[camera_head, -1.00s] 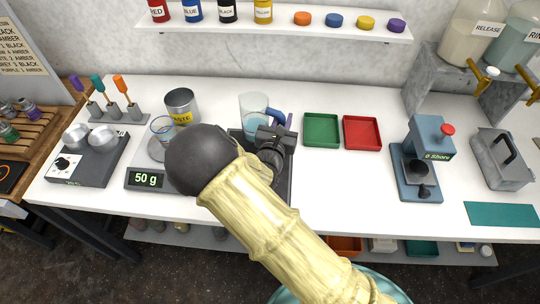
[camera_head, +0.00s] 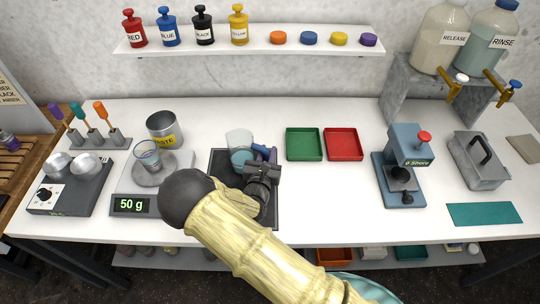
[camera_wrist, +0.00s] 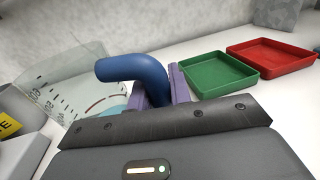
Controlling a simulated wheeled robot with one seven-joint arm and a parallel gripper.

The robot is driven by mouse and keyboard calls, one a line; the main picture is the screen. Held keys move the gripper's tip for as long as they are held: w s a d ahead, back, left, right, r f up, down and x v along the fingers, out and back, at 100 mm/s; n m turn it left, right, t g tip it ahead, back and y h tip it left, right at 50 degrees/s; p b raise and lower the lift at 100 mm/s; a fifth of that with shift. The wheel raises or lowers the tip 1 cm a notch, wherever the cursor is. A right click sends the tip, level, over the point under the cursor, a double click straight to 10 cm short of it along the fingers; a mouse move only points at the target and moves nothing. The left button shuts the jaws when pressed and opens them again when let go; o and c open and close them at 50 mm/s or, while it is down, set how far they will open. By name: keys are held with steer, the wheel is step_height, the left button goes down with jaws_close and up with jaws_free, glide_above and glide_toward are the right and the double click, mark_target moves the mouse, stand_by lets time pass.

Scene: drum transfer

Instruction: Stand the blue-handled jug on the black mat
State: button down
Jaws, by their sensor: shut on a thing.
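The clear jug (camera_head: 238,140) holds pale blue liquid and shows at the rear part of the black mat (camera_head: 219,164) in the head view. Its blue handle (camera_wrist: 135,69) stands between the purple fingers of my gripper (camera_wrist: 160,86) in the wrist view. My gripper (camera_head: 266,154) is shut on this handle, to the right of the jug body. The jug leans in the wrist view, but that camera is itself tilted. My arm hides much of the mat and the jug's base, so I cannot tell whether the base touches the mat.
A scale (camera_head: 135,205) reading 50 g, with a small glass beaker (camera_head: 147,154) on it, stands left of the mat. A grey waste can (camera_head: 163,128) is behind it. Green (camera_head: 304,143) and red (camera_head: 343,143) trays lie to the right. A press (camera_head: 404,165) stands farther right.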

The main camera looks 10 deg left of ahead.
steer(key=shift+s+a+f, duration=0.15)
steer(key=shift+a+f, duration=0.05)
steer(key=shift+f, duration=0.25)
steer(key=shift+s+a+f, duration=0.1)
steer(key=shift+a+f, duration=0.1)
steer(key=shift+f, duration=0.2)
steer(key=shift+d, duration=0.1)
steer(key=shift+f, duration=0.1)
steer(key=c, duration=1.3)
jaws_free()
steer(key=shift+d, duration=0.1)
steer(key=shift+w, duration=0.15)
steer(key=shift+w, duration=0.1)
